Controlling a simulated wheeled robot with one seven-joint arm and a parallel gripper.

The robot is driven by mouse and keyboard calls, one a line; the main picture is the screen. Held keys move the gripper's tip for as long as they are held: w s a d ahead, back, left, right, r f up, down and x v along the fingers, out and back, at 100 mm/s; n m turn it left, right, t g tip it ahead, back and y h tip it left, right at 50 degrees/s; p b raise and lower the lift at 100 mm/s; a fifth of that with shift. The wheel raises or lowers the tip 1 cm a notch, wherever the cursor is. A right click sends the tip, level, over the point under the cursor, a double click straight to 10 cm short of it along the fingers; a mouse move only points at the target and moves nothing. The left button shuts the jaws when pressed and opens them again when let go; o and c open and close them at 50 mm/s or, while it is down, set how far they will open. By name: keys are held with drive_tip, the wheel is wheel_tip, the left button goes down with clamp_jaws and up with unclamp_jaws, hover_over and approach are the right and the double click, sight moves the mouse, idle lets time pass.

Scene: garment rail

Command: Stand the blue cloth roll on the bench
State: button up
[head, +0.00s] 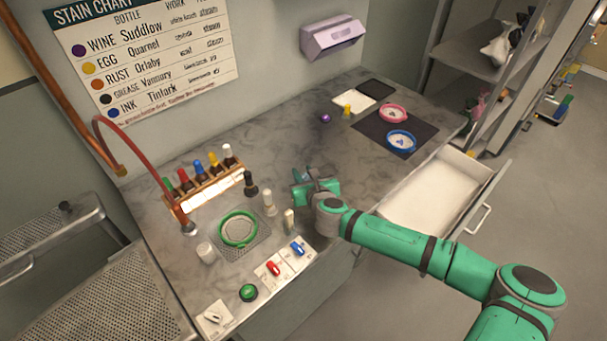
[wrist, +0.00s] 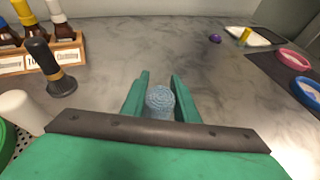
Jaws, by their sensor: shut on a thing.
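The blue cloth roll (wrist: 160,101) sits between the two fingers of my gripper (wrist: 160,98) in the wrist view. Its round, ribbed end faces up toward the camera, and its lower part is hidden by the gripper body. My gripper (head: 308,187) is shut on the roll over the middle of the grey marble bench (head: 290,133). In the head view the roll is mostly hidden by the gripper. I cannot tell whether its base touches the bench.
A green hoop (head: 238,229) lies on mesh. A dark mat (head: 395,130) holds pink and blue rings. An open drawer (head: 437,197) juts out at right. The bench behind the gripper is clear.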

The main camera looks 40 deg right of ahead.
drive_tip(key=shift+f, duration=0.3)
drive_tip(key=shift+f, duration=0.15)
drive_tip(key=o, duration=1)
drive_tip(key=shift+s+a+r, duration=0.1)
drive_tip(key=shift+s+r, duration=0.1)
drive_tip(key=shift+r, duration=0.1)
drive_tip(key=v, duration=1)
drive_tip(key=shift+s+a+r, duration=0.25)
drive_tip(key=shift+s+a, duration=0.15)
drive_tip(key=shift+s, duration=0.15)
